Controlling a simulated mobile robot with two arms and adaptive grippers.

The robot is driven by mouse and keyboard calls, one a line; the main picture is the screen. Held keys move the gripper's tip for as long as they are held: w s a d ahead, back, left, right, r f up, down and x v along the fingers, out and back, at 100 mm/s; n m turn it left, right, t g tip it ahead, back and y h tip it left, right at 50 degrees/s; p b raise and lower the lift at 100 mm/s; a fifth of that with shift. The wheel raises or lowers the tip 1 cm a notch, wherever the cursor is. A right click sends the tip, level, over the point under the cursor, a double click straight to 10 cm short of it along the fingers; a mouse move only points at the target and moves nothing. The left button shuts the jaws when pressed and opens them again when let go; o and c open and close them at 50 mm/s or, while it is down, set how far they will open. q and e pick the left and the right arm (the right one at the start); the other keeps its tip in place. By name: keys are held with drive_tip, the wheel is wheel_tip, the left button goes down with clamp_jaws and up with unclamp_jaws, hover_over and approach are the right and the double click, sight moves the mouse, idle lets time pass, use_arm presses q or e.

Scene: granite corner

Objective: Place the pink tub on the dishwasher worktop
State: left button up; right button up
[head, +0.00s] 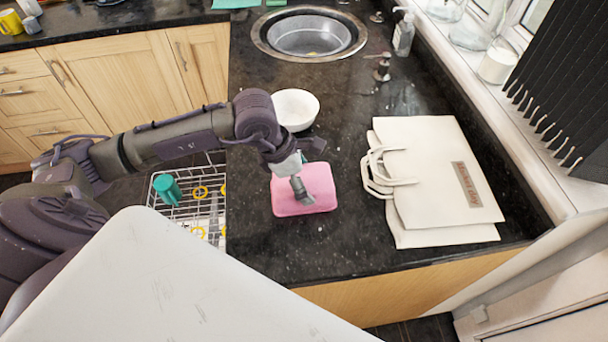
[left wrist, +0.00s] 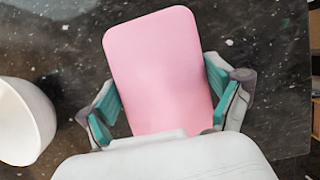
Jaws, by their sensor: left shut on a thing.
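The pink tub (head: 318,202) is over the black granite worktop (head: 262,240), just right of the pulled-out dishwasher rack (head: 190,212). I cannot tell whether it rests on the surface or is slightly above it. My left gripper (head: 298,180) reaches in from the left and is shut on the tub. In the left wrist view the tub's flat pink face (left wrist: 165,70) lies between the teal-padded fingers of the left gripper (left wrist: 166,100), one on each side. My right gripper is not in view.
A white bowl (head: 296,108) stands just behind the tub; it also shows in the left wrist view (left wrist: 22,122). White paper bags (head: 440,180) lie to the right. The sink (head: 310,36) is at the back. A teal cup (head: 166,188) sits in the rack. Worktop in front of the tub is clear.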

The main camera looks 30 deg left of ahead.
use_arm(q)
drive_tip(key=shift+f, duration=0.1)
drive_tip(key=o, duration=0.8)
drive_tip(key=shift+o, duration=0.2)
drive_tip(key=shift+r, duration=0.2)
drive_tip(key=shift+a+r, duration=0.15)
drive_tip(key=shift+r, duration=0.2)
drive_tip(key=b+v, duration=0.3)
drive_tip(key=v, duration=0.8)
